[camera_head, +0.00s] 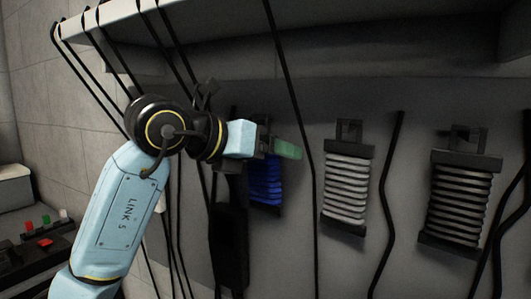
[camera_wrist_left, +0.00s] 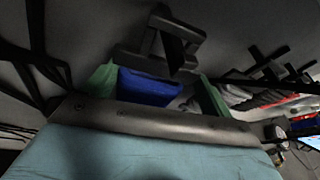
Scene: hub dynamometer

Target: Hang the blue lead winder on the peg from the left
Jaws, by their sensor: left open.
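The blue lead winder (camera_head: 265,183) is against the grey panel in the head view, upright, its top hidden behind my left gripper (camera_head: 282,148). In the left wrist view the blue winder (camera_wrist_left: 150,88) lies between the two green fingers of my left gripper (camera_wrist_left: 158,84). The jaws are open around it. A dark loop or bracket (camera_wrist_left: 165,42) stands just beyond it against the panel; I cannot tell peg from winder handle there. Whether the winder hangs on a peg is hidden. My right gripper is in neither view.
To the right hang a white winder (camera_head: 346,187) and a black winder (camera_head: 460,197), each with a dark loop on top. Several black cables (camera_head: 388,205) run down the panel between them. A pale shelf edge (camera_head: 100,17) is above. A bench with coloured blocks (camera_head: 45,229) is at left.

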